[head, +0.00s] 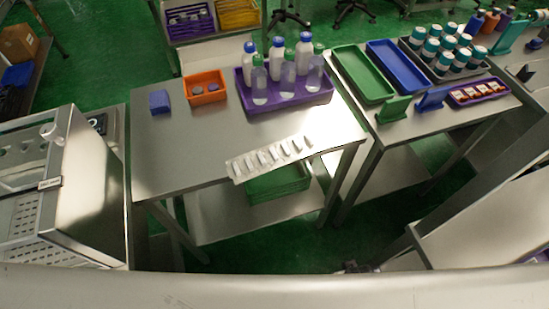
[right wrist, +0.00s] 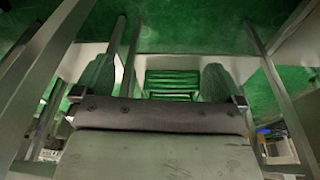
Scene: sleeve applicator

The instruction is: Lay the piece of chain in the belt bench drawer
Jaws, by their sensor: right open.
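I cannot make out the piece of chain or the belt bench drawer in either view. My right gripper (right wrist: 158,68) shows in the right wrist view with its two fingers wide apart and nothing between them. Beyond the fingers, at a distance, is a green ribbed crate (right wrist: 172,84); a green crate also sits on the lower shelf under the middle table in the head view (head: 278,184). Neither gripper shows in the head view, and my left gripper is in no frame.
The steel table (head: 175,165) holds a blue block (head: 159,102), an orange tray (head: 206,97) with grey discs, a purple tray (head: 262,107) of bottles and a pale strip (head: 268,160) at its front edge. A steel machine (head: 75,190) stands left; a second table (head: 400,128) stands right.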

